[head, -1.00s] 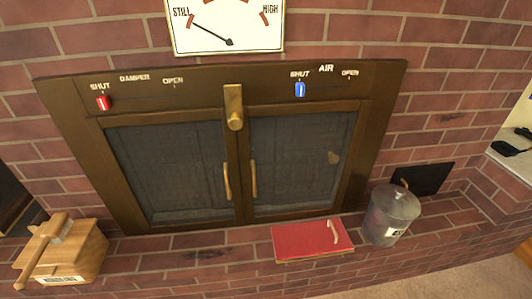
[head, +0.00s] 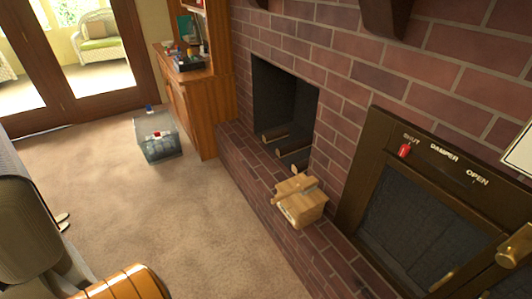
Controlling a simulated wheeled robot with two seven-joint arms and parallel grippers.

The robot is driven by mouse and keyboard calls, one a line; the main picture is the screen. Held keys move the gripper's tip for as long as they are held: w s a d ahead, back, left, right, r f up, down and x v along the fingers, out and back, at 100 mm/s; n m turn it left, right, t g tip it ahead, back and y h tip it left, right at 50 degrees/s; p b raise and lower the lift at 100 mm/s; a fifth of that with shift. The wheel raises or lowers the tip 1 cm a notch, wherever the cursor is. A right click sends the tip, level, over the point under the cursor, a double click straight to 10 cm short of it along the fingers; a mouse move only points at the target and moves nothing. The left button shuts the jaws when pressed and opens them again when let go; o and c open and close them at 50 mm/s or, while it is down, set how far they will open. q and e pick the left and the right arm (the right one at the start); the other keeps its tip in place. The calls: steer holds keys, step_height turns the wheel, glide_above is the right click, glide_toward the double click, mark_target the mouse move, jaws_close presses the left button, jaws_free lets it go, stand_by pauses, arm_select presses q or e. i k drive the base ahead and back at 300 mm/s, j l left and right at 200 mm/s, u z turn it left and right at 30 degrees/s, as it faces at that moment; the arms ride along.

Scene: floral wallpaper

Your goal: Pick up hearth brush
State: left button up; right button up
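The hearth brush (head: 296,186) appears to lie on top of a light wooden box (head: 304,211), its pale wooden handle across the lid. The brush is small in the head view and its bristles are hard to make out. The box stands on the raised brick hearth, left of the stove doors and just right of the firewood opening. I see neither of my grippers clearly in the head view.
Logs (head: 290,148) lie in a firewood opening. A clear container (head: 158,143) stands on the carpet by a wooden cabinet (head: 190,112). A grey object (head: 28,225) and an orange slatted object (head: 128,284) fill the lower left. Carpet between is clear.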

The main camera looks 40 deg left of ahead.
mark_target(308, 185)
steer(key=u, duration=0.9)
steer(key=k+j, duration=0.65)
